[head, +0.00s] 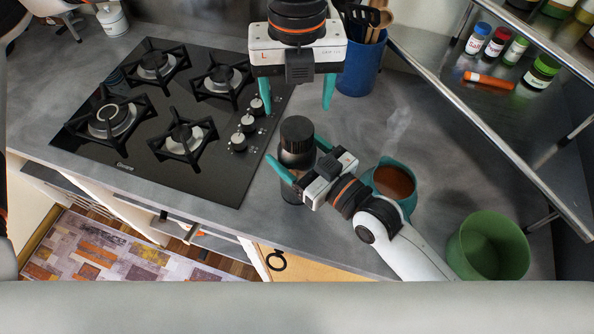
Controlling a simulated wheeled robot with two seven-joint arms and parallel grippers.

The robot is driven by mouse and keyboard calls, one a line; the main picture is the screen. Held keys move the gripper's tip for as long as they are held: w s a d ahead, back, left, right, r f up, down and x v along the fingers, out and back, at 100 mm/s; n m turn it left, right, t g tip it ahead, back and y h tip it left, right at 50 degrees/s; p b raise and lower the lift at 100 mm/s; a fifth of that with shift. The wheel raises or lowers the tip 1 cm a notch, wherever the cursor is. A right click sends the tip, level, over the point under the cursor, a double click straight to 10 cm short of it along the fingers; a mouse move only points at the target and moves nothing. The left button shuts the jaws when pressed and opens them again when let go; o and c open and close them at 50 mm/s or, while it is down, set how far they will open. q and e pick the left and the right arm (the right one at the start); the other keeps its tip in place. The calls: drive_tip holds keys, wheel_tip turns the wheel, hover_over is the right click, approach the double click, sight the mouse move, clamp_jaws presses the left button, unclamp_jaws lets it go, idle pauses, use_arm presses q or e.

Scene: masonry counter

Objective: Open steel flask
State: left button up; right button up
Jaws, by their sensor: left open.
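The steel flask stands on the grey counter near its front edge, with a black ribbed cap (297,134) on top. Its body (291,198) is mostly hidden behind my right gripper. My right gripper (296,153) comes in from the lower right, with its teal fingers on either side of the flask body just below the cap, and appears shut on it. My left gripper (296,101), marked L, hangs at the top middle. It is open and empty, its fingers pointing down, behind and above the cap in the picture.
A teal mug (411,204) of steaming brown drink stands close to my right wrist. A green pot (487,246) is at the right. A blue utensil holder (359,72) stands at the back. A gas hob (222,162) fills the left. A metal shelf (470,105) with jars overhangs the right.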

sight(297, 128)
drive_tip(key=c, duration=1.5)
use_arm(q)
drive_tip(key=shift+m, duration=0.5)
use_arm(e)
clamp_jaws()
use_arm(q)
drive_tip(key=m, duration=0.5)
drive_tip(key=shift+s, duration=0.1)
drive_tip(key=m, duration=0.7)
drive_tip(key=shift+d, duration=0.1)
drive_tip(key=m, duration=0.6)
drive_tip(key=shift+m, duration=0.3)
drive_tip(key=m, duration=0.6)
drive_tip(key=shift+m, duration=0.3)
drive_tip(key=m, duration=0.8)
drive_tip(key=shift+m, duration=0.4)
drive_tip(key=m, duration=1)
drive_tip(key=shift+f, duration=4)
